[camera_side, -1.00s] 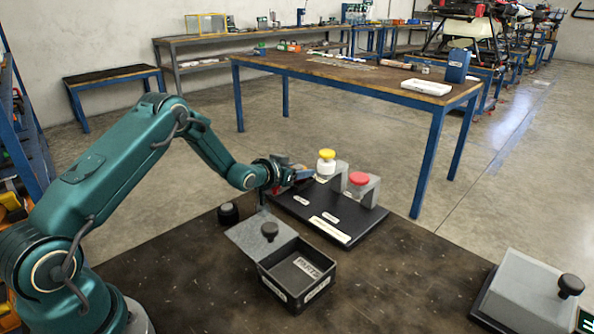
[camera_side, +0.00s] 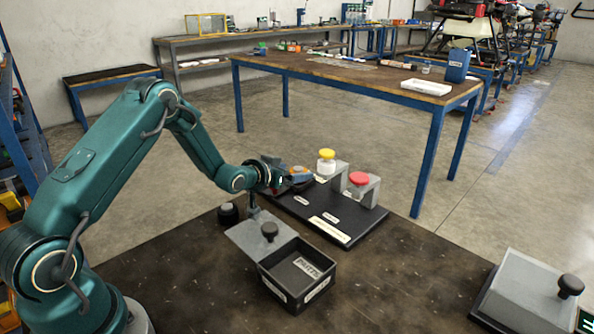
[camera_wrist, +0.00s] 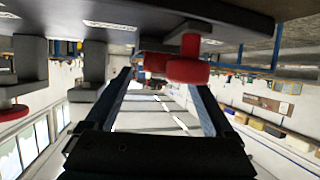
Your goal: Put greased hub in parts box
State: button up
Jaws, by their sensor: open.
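The parts box (camera_side: 299,277) is a black open box labelled PARTS at the front middle of the dark bench; its inside looks empty. My gripper (camera_side: 291,182) is open at the back left of a black board (camera_side: 343,232). In the wrist view, which looks upside down, a red round part (camera_wrist: 188,70) on a red stem shows between the open fingers (camera_wrist: 165,85), below the dark board; I cannot tell if they touch it. I cannot tell which part is the greased hub. In the side view, a small orange and blue patch shows at my fingertips, partly hidden.
A yellow-capped white part (camera_side: 326,162) and a red-capped part (camera_side: 358,180) sit by grey brackets on the board. A grey knobbed block (camera_side: 525,292) stands far right.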

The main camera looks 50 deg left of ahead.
jog(key=s+d+r+g, duration=0.1)
jog(key=s+d+r, duration=0.1)
jog(key=r, duration=0.4)
jog(key=s+d+r, duration=0.2)
jog(key=r, duration=0.4)
jog(key=s+d+r+g+h, duration=0.1)
jog(key=s+d, duration=0.3)
jog(key=s, duration=0.5)
jog(key=s+d+r+m+g+h, duration=0.1)
jog(key=s+d+g, duration=0.2)
jog(key=s, duration=0.7)
jog(key=shift+s+d+m, duration=0.15)
jog(key=shift+d+m, duration=0.15)
jog(key=shift+d, duration=0.55)
jog(key=shift+o, duration=0.5)
jog(key=s+d+f+m+g+h, duration=0.1)
jog(key=s+d+f+g, duration=0.1)
jog(key=s, duration=0.7)
jog(key=shift+d, duration=0.35)
